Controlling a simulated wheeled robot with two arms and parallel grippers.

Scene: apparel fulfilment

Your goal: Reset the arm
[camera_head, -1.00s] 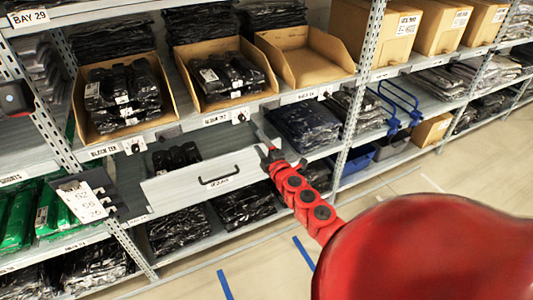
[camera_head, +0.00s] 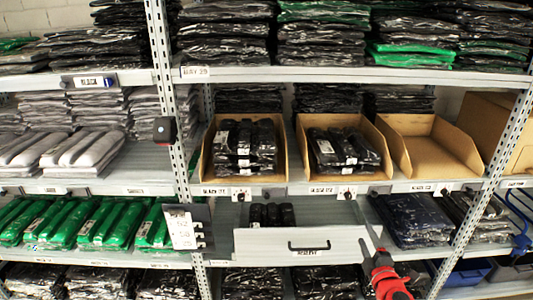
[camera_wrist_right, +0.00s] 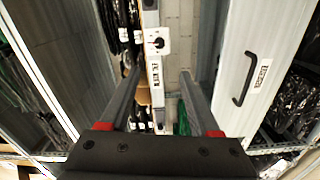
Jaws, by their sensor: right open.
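My right gripper (camera_head: 372,252) is at the lower right of the head view, close to the right end of a pulled-out white drawer (camera_head: 265,243). The drawer front has a black handle (camera_head: 309,247). In the right wrist view the two fingers (camera_wrist_right: 160,85) are spread apart with nothing between them. There the drawer front (camera_wrist_right: 262,55) lies to the right of the fingers, and its handle (camera_wrist_right: 245,78) stands clear of them. My left gripper is in neither view.
Above the drawer are two cardboard bins (camera_head: 207,165) (camera_head: 305,150) of black packages and an empty bin (camera_head: 425,150). Green packages (camera_head: 95,222) fill a shelf at left. Metal uprights (camera_head: 168,90) (camera_head: 505,140) flank the bay. Blue bins (camera_head: 468,272) stand at lower right.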

